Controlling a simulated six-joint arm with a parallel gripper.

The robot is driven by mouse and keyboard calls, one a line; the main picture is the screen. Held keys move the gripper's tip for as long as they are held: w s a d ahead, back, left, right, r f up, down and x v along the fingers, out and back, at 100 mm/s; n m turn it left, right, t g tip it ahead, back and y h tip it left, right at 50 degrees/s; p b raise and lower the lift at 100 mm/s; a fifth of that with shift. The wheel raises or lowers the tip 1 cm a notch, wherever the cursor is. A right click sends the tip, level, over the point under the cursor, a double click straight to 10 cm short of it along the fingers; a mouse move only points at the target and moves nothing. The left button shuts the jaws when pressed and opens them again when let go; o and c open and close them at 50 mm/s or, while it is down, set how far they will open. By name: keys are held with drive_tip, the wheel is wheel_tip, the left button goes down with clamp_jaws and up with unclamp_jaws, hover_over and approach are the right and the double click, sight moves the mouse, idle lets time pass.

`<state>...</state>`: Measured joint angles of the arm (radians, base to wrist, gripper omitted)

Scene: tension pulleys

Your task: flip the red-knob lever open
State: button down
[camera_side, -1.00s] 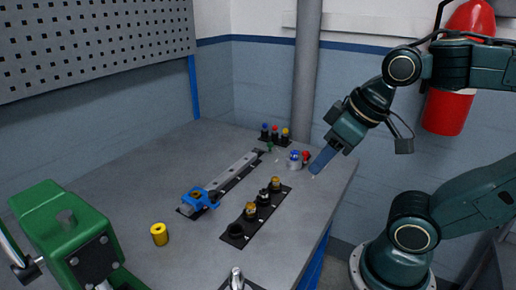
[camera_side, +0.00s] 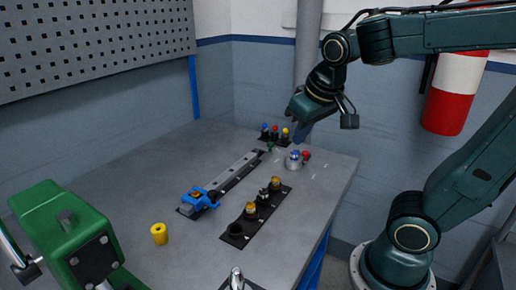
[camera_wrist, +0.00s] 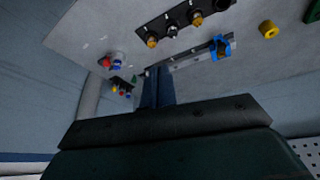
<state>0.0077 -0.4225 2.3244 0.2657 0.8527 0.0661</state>
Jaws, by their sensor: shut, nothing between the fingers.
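A black plate at the back of the table carries a row of small levers with blue, red and yellow knobs; the red knob (camera_side: 275,128) is in the middle. The row also shows small in the wrist view, where its red knob (camera_wrist: 122,91) is hard to make out. My gripper (camera_side: 298,139) is shut and empty, its blue fingers pointing down just right of the yellow knob (camera_side: 285,132), apart from the red knob. In the wrist view the fingers (camera_wrist: 155,75) are together. Whether the lever is open or closed is too small to tell.
A metal cylinder with a blue top (camera_side: 294,160) and another red knob (camera_side: 306,155) stand in front of my fingers. A rail with a blue clamp (camera_side: 200,198), a row of brass fittings (camera_side: 262,198), a yellow cylinder (camera_side: 159,234) and a green machine (camera_side: 70,235) stand nearer.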

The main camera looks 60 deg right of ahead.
drive_tip(key=w+d+f+m+g+h, duration=0.4)
drive_tip(key=w+d+f+m+g, duration=0.1)
drive_tip(key=w+d, duration=0.6)
drive_tip(key=shift+w+d+f+m+h, duration=0.35)
drive_tip(key=shift+w+f+m, duration=0.4)
drive_tip(key=shift+f, duration=0.5)
drive_tip(key=x, duration=1)
drive_tip(key=shift+s, duration=0.1)
drive_tip(key=shift+s+d+f, duration=0.2)
drive_tip(key=shift+s+d, duration=0.8)
drive_tip(key=shift+s+d+f, duration=0.1)
drive_tip(key=shift+s+d, duration=0.3)
